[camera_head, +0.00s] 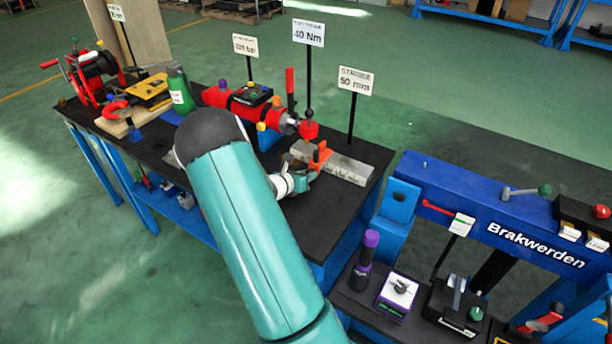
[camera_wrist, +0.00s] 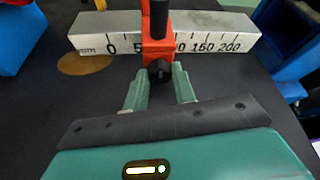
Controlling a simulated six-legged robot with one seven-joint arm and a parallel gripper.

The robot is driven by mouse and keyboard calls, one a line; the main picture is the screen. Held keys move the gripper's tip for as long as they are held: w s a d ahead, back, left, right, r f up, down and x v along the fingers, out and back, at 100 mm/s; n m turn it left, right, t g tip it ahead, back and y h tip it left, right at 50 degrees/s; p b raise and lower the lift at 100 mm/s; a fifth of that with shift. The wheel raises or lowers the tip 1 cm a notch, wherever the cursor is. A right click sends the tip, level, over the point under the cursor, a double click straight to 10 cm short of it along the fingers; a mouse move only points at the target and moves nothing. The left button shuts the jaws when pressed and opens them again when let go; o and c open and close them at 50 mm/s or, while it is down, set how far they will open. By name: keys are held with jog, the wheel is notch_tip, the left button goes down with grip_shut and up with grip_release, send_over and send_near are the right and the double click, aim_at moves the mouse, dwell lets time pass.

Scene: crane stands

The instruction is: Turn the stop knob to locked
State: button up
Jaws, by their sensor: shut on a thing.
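The stop knob (camera_wrist: 160,71) is a small black round knob on the near face of an orange-red sliding stop (camera_wrist: 157,47). The stop sits around a grey scale bar (camera_wrist: 207,27) with printed numbers, and it covers part of the scale near 50 to 100. In the wrist view my gripper (camera_wrist: 159,80) has its two pale green fingers on either side of the knob, shut on it. In the head view my gripper (camera_head: 300,184) is at the near side of the orange stop (camera_head: 319,155). The knob is hidden there, and its lock state cannot be told.
A sign (camera_head: 356,80) reads 50 mm behind the bar; another (camera_head: 308,32) reads 40 Nm. A red cylinder unit (camera_head: 238,100) and green bottle (camera_head: 181,92) stand left on the black bench. A blue "Brakwerden" stand (camera_head: 480,215) is at right. Bench around the bar is mostly clear.

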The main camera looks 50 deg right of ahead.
jog(key=m+t, duration=0.2)
jog(key=m, duration=0.1)
jog(key=shift+s, duration=0.25)
jog(key=shift+f+m+t, duration=0.15)
jog(key=shift+m+t, duration=0.95)
jog(key=shift+m, duration=0.4)
jog(key=o, duration=1)
jog(key=shift+s, duration=0.1)
